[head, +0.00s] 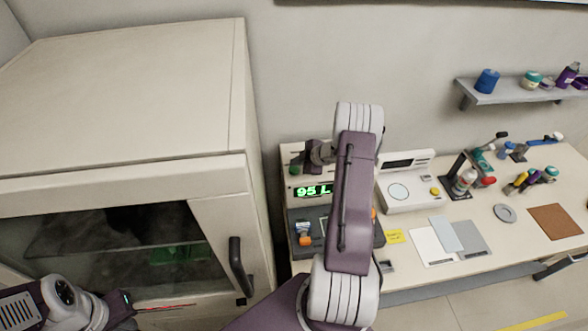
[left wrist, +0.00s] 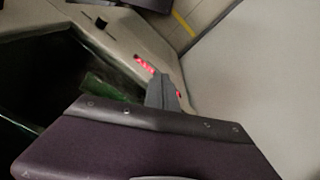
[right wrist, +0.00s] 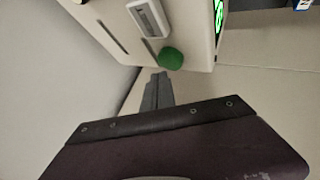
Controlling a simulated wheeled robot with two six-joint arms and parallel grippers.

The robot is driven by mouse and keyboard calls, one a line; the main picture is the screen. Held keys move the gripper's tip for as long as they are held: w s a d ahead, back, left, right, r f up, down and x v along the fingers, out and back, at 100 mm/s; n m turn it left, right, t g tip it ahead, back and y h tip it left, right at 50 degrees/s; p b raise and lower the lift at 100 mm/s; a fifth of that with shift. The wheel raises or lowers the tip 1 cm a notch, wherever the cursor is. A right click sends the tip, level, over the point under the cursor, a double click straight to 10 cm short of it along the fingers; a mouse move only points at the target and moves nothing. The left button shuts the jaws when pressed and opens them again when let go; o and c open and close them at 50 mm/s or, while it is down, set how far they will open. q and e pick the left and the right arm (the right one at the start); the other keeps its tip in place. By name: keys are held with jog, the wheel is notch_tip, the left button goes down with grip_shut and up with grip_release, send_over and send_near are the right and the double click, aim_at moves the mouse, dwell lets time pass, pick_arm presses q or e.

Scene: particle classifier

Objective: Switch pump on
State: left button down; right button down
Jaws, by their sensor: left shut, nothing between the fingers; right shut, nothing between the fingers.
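The beige device (head: 292,190) with a green "95 L" display (head: 313,190) stands on the bench beside the large cabinet; part of it is hidden behind my right arm. In the right wrist view its side shows a round green button (right wrist: 171,59) and a pale rectangular panel (right wrist: 149,17). I cannot tell which part is the pump switch. My right gripper (right wrist: 158,82) is shut and empty, its fingertips just below the green button, with contact unclear. My left gripper (left wrist: 163,88) is shut and empty, near the cabinet front at lower left in the head view.
The large beige cabinet (head: 130,100) with a glass door and dark handle (head: 240,266) fills the left. A second device (head: 408,185), papers (head: 432,248) and several bottles and tools cover the bench. A wall shelf (head: 520,95) hangs at upper right.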

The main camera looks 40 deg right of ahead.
aim_at(296, 170)
dwell(0.8)
jog(key=shift+f, duration=0.4)
jog(key=shift+f+b, duration=0.8)
jog(key=shift+f, duration=0.1)
dwell(0.7)
jog(key=shift+r, duration=0.1)
jog(key=shift+r+p, duration=1.2)
jog(key=shift+p, duration=0.05)
notch_tip(296, 170, up, 5)
jog(key=p, duration=0.5)
jog(key=shift+r, duration=0.1)
